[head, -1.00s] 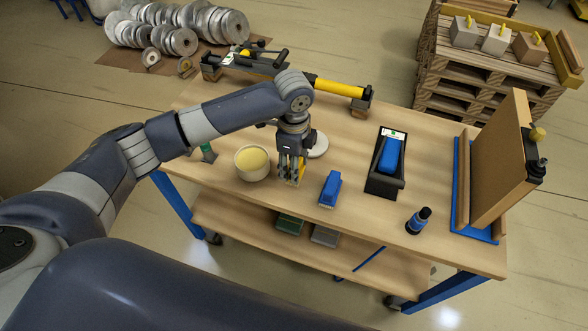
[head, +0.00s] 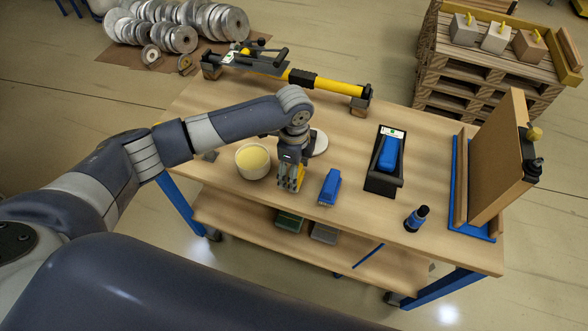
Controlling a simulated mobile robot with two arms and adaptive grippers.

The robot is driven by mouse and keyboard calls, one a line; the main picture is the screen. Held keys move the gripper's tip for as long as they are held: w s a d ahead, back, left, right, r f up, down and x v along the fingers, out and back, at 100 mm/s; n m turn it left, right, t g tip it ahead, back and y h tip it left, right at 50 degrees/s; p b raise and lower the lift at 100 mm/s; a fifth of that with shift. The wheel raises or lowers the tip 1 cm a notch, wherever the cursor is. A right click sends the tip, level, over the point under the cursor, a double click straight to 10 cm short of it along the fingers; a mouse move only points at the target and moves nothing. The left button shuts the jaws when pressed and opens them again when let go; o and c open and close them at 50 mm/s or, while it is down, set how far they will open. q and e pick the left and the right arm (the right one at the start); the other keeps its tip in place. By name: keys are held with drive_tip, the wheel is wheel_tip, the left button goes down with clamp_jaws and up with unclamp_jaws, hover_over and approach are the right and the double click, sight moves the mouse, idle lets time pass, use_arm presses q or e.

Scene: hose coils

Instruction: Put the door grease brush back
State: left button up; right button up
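My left gripper (head: 289,184) points down at the table just right of a white tub (head: 252,172) of pale yellow grease. A yellow piece (head: 301,178) shows behind and beside its fingers. I cannot tell whether the fingers hold it, or whether it is the door grease brush. No brush can be clearly made out. A small dark grey piece (head: 210,156) shows left of the tub, partly under my arm. My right gripper is not in view.
A blue block (head: 330,186) lies right of the gripper. Farther right are a black tray (head: 382,184) with a blue item (head: 389,153), a dark-blue bottle (head: 416,219) and an upright brown panel (head: 497,165). A white disc (head: 319,142) and a yellow-black tool (head: 335,88) lie behind.

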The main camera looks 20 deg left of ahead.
use_arm(q)
wheel_tip(320, 180, up, 12)
drive_tip(key=b, duration=0.1)
drive_tip(key=shift+r+b, duration=0.15)
drive_tip(key=shift+b, duration=0.15)
idle(1.1)
